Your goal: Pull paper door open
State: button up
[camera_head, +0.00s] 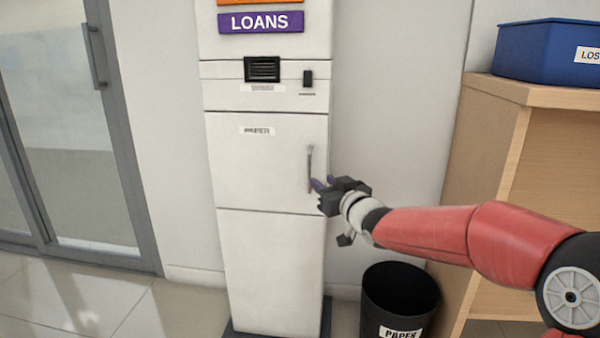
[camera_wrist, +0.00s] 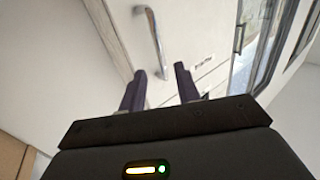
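The paper door (camera_head: 262,165) is a white panel labelled PAPER on the front of a tall white kiosk, and it looks closed. Its handle (camera_head: 310,168) is a thin upright metal bar near the door's right edge. In the wrist view the handle (camera_wrist: 151,38) lies beyond the fingertips, roughly in line with the gap between them. My gripper (camera_head: 318,185) is at the lower end of the handle. In the wrist view my gripper (camera_wrist: 160,72) has its two dark purple fingers apart with nothing between them. Whether a finger touches the door cannot be told.
A black bin (camera_head: 400,290) labelled PAPER stands on the floor right of the kiosk. A wooden shelf unit (camera_head: 490,130) with a blue box (camera_head: 545,50) on top is further right. A glass door (camera_head: 70,130) is at left. Floor (camera_head: 110,300) at front left is clear.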

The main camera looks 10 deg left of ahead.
aim_at(310, 172)
jog(key=x, duration=0.7)
grip_shut()
